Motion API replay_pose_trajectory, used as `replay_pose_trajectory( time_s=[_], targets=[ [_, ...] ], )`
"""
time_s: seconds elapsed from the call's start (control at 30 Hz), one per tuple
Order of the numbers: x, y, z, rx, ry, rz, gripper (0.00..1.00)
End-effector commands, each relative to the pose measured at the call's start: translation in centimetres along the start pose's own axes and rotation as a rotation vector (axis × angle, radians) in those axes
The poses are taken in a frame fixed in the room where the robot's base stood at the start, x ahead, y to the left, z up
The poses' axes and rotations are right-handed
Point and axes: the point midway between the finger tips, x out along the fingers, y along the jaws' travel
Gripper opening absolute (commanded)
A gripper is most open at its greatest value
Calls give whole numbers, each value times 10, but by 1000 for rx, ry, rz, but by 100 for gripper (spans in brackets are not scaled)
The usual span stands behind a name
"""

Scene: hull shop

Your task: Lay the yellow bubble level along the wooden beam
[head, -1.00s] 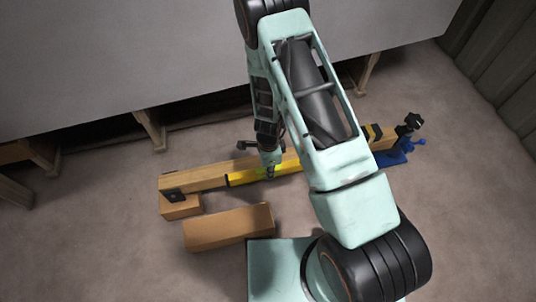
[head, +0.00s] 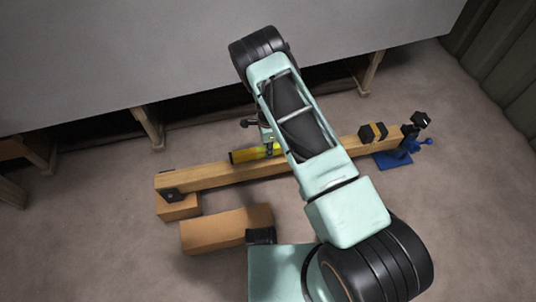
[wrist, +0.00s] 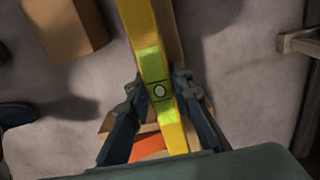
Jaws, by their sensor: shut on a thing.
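The yellow bubble level (head: 247,154) is a long bar with a dark end and a greenish middle. In the head view it appears just above the far edge of the wooden beam (head: 222,174), roughly in line with it. My arm hides its right part. In the wrist view my gripper (wrist: 160,92) is shut on the level (wrist: 149,60) near its round vial, a finger on each side. The beam (wrist: 169,35) shows beneath and beside the level there. The gap between level and beam is hard to judge.
The beam's left end rests on a wooden block (head: 178,208); its right end is by a blue stand (head: 392,160) with a black clamp (head: 421,119). A black and yellow piece (head: 373,132) sits on the beam. A brown box (head: 222,229) lies in front. A grey panel (head: 180,60) stands behind.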

Motion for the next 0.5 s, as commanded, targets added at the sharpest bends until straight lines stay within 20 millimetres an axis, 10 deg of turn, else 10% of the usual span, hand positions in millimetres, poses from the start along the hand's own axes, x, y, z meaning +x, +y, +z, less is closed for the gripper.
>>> replay_pose_trajectory(
  time_s=[0.5],
  targets=[
    [34, -3, -1, 0, 0, 0, 0]
  ],
)
